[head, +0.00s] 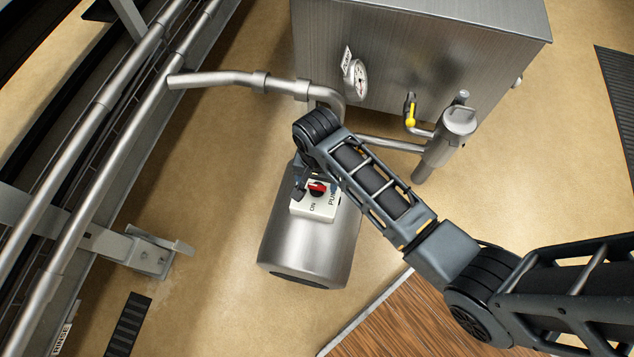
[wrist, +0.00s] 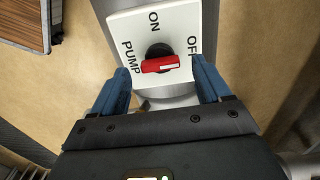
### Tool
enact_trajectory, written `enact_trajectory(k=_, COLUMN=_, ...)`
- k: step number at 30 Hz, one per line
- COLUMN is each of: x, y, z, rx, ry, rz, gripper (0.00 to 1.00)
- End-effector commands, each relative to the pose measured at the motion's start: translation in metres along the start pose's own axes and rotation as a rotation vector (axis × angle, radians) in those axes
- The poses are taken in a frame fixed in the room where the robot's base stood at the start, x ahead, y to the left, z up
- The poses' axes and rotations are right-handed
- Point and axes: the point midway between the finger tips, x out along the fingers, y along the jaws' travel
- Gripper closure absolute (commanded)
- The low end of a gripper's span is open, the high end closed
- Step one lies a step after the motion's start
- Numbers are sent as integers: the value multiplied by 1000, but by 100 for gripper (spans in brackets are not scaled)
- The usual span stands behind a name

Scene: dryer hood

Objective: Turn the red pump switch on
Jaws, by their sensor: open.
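The red pump switch (wrist: 160,64) is a red bar knob on a black round base, on a white plate (wrist: 150,22) lettered ON, PUMP and OFF. In the wrist view the bar lies nearly level, its white mark toward the OFF side; ON is above it. My gripper (wrist: 161,72) is open, with one blue finger on the left and one on the right of the knob, gaps showing on both sides. In the head view the red knob (head: 317,188) sits on the white box on top of a steel pump body (head: 312,240); my gripper (head: 301,184) is beside it, partly hidden by my arm.
A steel tank (head: 430,50) with a gauge (head: 356,80) stands behind the pump. A pipe (head: 225,79) and a yellow-handled valve (head: 410,115) are nearby. Metal rails (head: 110,130) run along the left. Tan floor is open around the pump.

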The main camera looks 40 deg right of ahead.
Motion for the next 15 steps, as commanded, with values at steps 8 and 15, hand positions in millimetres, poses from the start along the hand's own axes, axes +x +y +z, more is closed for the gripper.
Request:
enact_trajectory(k=8, x=16, y=0, z=0, rx=-1, ry=1, rz=-1, gripper=23)
enact_trajectory(k=15, x=16, y=0, z=0, rx=-1, ry=1, rz=-1, gripper=27)
